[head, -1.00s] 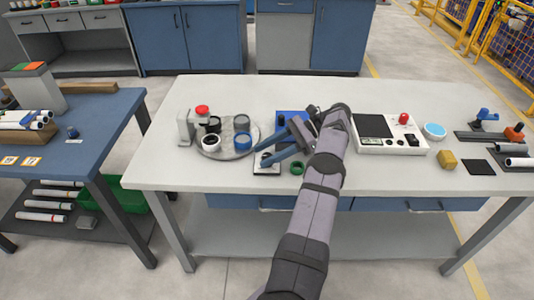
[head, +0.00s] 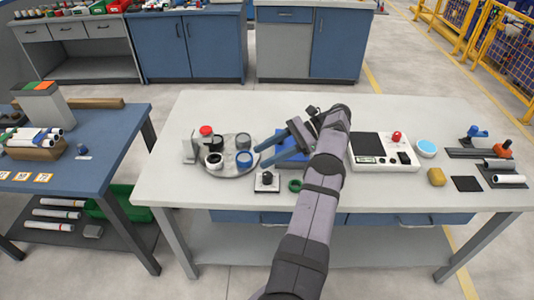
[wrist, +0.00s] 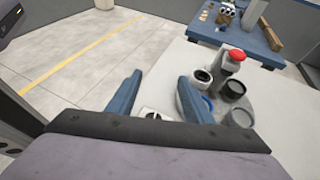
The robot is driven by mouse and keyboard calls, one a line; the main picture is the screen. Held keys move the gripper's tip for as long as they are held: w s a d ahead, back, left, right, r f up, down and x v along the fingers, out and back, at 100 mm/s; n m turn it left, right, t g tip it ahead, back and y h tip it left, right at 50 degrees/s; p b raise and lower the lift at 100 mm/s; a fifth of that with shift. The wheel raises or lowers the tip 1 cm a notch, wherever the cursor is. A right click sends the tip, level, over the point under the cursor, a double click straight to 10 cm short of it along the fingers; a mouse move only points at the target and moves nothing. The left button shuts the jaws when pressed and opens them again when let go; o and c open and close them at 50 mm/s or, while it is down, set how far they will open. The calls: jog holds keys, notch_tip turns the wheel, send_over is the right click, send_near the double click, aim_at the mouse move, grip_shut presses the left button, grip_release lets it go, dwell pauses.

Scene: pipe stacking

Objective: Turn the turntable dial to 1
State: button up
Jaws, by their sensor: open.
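The turntable (head: 229,171) is a round grey plate on the left of the white table, carrying several ring-like cups in black, white, grey and blue. The dial (head: 267,178) is a dark knob on a small white base, just right of and in front of the turntable; its setting is too small to read. My gripper (head: 260,156) is open and empty, its blue fingers pointing left above and behind the dial, apart from it. In the wrist view the dial's base (wrist: 150,113) shows between the fingers, partly hidden by my gripper body, with the turntable (wrist: 184,98) to the right.
A post with a red top (head: 206,131) stands at the turntable's left. A blue block (head: 290,152) lies behind my gripper, and a green ring (head: 295,186) right of the dial. A white device with a red button (head: 397,137) stands right of my arm. The table's front left is clear.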

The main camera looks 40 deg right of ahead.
aim_at(269, 175)
jog(key=shift+f, duration=0.1)
jog(key=shift+s+d+f+b, duration=0.15)
jog(key=shift+f+b, duration=0.15)
jog(key=shift+b, duration=0.15)
jog(key=s+d+f+m+t+b, duration=0.1)
jog(key=s+b, duration=0.1)
jog(key=b, duration=0.1)
jog(key=s+d+f+m+t+h+b, duration=0.1)
jog(key=f+m+b, duration=0.1)
jog(key=b, duration=0.2)
jog(key=s+d+f+m+t+h+b, duration=0.1)
jog(key=s+t+b, duration=0.1)
jog(key=b, duration=0.1)
jog(key=shift+s+f, duration=0.2)
jog(key=shift+s, duration=0.1)
jog(key=shift+w+d+f+m+h, duration=0.15)
jog(key=shift+w+d+f+h, duration=0.15)
jog(key=shift+f, duration=0.2)
jog(key=shift+w+d+f+m+h, duration=0.15)
jog(key=shift+d+f+h, duration=0.05)
jog(key=shift+d+f, duration=0.2)
jog(key=shift+p+x, duration=0.3)
jog(key=shift+x, duration=3.4)
jog(key=c, duration=1.1)
